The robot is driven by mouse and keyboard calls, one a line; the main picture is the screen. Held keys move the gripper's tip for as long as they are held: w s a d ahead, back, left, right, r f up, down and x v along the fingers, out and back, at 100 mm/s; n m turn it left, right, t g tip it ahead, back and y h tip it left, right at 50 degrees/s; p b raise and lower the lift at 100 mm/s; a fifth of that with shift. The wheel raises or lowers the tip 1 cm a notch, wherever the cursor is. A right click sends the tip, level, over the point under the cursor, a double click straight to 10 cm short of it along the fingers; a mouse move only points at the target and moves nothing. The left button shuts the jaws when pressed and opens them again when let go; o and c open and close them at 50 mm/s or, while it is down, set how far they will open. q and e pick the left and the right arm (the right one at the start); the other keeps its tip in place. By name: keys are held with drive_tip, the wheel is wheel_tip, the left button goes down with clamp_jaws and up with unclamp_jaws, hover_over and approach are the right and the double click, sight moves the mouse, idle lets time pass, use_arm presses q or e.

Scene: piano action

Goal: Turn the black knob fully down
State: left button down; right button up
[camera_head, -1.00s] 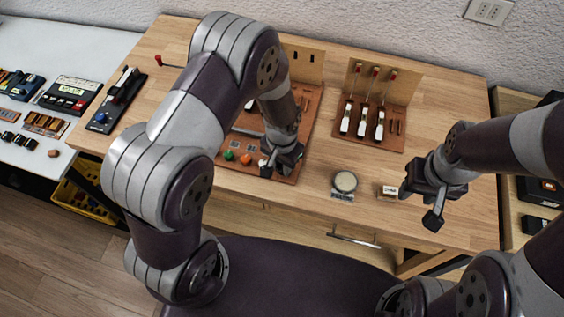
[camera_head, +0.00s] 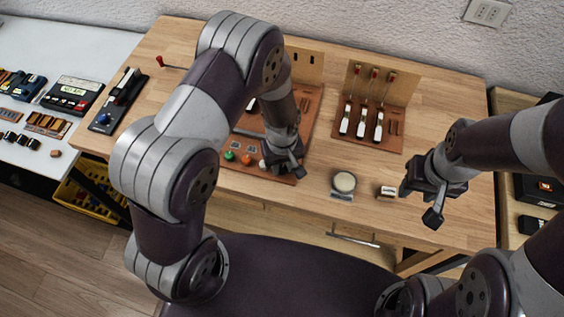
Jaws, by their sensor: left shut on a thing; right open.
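My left gripper (camera_head: 293,166) is at the front right corner of the brown board (camera_head: 229,170), low over the row of knobs. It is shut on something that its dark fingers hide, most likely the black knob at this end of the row. I cannot make out the knob itself or its angle. A green knob (camera_head: 229,155), an orange knob (camera_head: 246,160) and a small white part (camera_head: 262,163) sit just left of the gripper. My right gripper (camera_head: 428,203) is open and empty over the right front of the table, apart from everything.
A second board with several white levers (camera_head: 361,129) stands behind and to the right. A round pale-topped dial (camera_head: 344,182) and a small block (camera_head: 388,192) lie near the front edge of the wooden table (camera_head: 455,110). A black device (camera_head: 117,101) lies at the left.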

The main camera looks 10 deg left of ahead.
sight(282, 168)
use_arm(q)
drive_tip(key=shift+n, duration=1.3)
drive_tip(key=shift+w, duration=0.1)
drive_tip(key=c, duration=1.2)
unclamp_jaws()
drive_tip(key=shift+o, duration=0.2)
drive_tip(key=shift+r, duration=0.15)
wheel_tip(282, 168, up, 13)
drive_tip(key=b, duration=0.1)
drive_tip(key=shift+f, duration=0.2)
